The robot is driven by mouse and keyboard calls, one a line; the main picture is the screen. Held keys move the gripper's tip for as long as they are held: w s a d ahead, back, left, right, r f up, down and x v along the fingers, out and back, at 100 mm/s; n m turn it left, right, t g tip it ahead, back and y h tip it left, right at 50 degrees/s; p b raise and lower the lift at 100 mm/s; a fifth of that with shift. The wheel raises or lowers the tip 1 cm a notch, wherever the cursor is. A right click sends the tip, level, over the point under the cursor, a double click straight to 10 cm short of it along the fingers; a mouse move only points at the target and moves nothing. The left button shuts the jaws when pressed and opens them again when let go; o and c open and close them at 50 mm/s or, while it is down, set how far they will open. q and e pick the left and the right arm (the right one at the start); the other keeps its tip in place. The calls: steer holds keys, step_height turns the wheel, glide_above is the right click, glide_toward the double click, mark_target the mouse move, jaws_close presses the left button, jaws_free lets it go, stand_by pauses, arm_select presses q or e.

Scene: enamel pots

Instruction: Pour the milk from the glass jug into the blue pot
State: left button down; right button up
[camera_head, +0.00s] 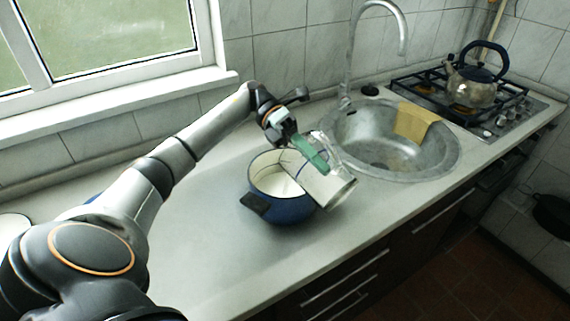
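The blue pot (292,211) stands on the worktop left of the sink, with a black handle pad at its front left. Its inside is pale, with a white surface low down; I cannot tell milk from enamel there. The clear glass jug (337,186) is tilted steeply over the pot's right rim, with white milk visible in it. I cannot tell whether it touches the rim or whether milk is flowing. My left gripper (307,150) is at the jug's upper side, its green-padded fingers shut on it; the exact contact is partly hidden. My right gripper is not in view.
The steel sink (440,160) with a tall tap (351,60) and a yellow cloth (413,121) lies just right of the jug. A kettle (474,87) stands on the gas hob (515,112) beyond. The worktop (215,240) left and front of the pot is clear.

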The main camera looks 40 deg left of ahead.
arm_select(q)
steer(key=shift+a+r+h+b, duration=0.25)
steer(key=shift+a+h+b, duration=0.05)
steer(key=shift+a, duration=0.05)
steer(key=shift+w+a+r, duration=0.1)
steer(key=shift+a, duration=0.1)
steer(key=shift+a+r+h+b, duration=0.15)
steer(key=shift+a+h+b, duration=0.15)
steer(key=shift+a+b, duration=0.1)
steer(key=shift+w+a+r+h+b, duration=0.15)
steer(key=shift+a+r+h+b, duration=0.55)
steer(key=shift+h+b, duration=0.35)
